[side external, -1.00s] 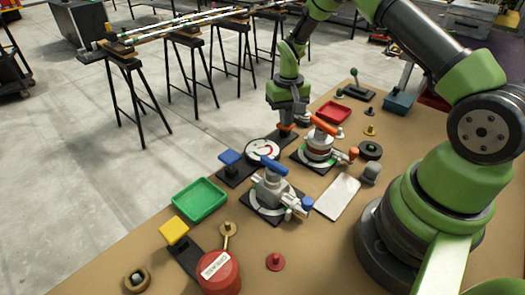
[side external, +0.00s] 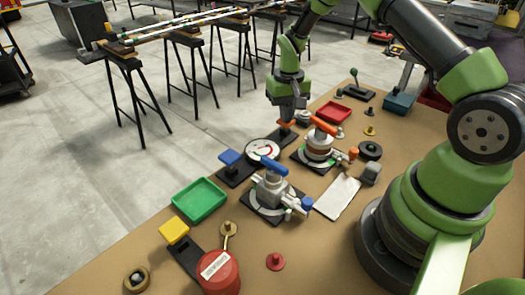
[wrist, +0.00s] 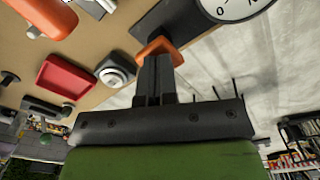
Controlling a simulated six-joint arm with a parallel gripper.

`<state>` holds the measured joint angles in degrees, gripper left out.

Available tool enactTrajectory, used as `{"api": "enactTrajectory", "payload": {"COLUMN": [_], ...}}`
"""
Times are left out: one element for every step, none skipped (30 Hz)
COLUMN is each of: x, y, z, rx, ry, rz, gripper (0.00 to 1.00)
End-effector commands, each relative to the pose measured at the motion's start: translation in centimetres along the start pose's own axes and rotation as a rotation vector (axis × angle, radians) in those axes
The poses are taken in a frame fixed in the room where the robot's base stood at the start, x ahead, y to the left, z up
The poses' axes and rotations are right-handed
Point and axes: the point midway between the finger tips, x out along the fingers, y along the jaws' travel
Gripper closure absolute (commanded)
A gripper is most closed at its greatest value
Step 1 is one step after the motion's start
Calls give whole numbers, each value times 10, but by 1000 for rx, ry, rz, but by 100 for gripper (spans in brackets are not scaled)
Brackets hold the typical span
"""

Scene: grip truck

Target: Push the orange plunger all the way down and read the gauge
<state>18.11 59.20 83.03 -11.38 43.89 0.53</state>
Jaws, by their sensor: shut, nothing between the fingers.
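The orange plunger (side external: 285,124) stands on a dark base at the far edge of the table, under my gripper (side external: 287,117). My gripper is shut and empty, pointing down. In the wrist view the closed fingertips (wrist: 158,57) are at the plunger's orange top (wrist: 160,47), overlapping it; whether they touch or are just above I cannot tell. The round white gauge (side external: 263,150) with red marking sits near the plunger base; the wrist view shows only part of its dial (wrist: 232,8). The needle reading is too small to make out.
A clamp device with an orange handle (side external: 325,126) and one with a blue handle (side external: 274,166) stand close by. A blue-topped plunger (side external: 230,157), red tray (side external: 334,112), green tray (side external: 199,200) and yellow-topped plunger (side external: 174,231) are around.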

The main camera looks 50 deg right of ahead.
Motion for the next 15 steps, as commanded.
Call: {"api": "enactTrajectory", "payload": {"x": [-4, -6, -9, -11, -14, -17, -19, -21, -24, -26, -28, -30, -31, -32, -33], "y": [0, 0, 0, 0, 0, 0, 0, 0, 0, 0, 0, 0, 0, 0, 0], "z": [0, 0, 0, 0, 0, 0, 0, 0, 0, 0, 0, 0, 0, 0, 0], "rx": [0, 0, 0, 0, 0, -1, -1, -1, -1, -1, -2, -1, -1, -1, 0], "ry": [0, 1, 1, 0, 0, 1, 1, 1, 0, 1, 1, 1, 0, 0, -1], "rz": [0, 0, 0, 0, 0, 0, 0, 0, 1, 1, 0, 0, 0, 0, 0], "gripper": [100, 100, 100, 100, 100, 100, 100, 100, 100, 100, 100, 100, 100, 100, 100]}}
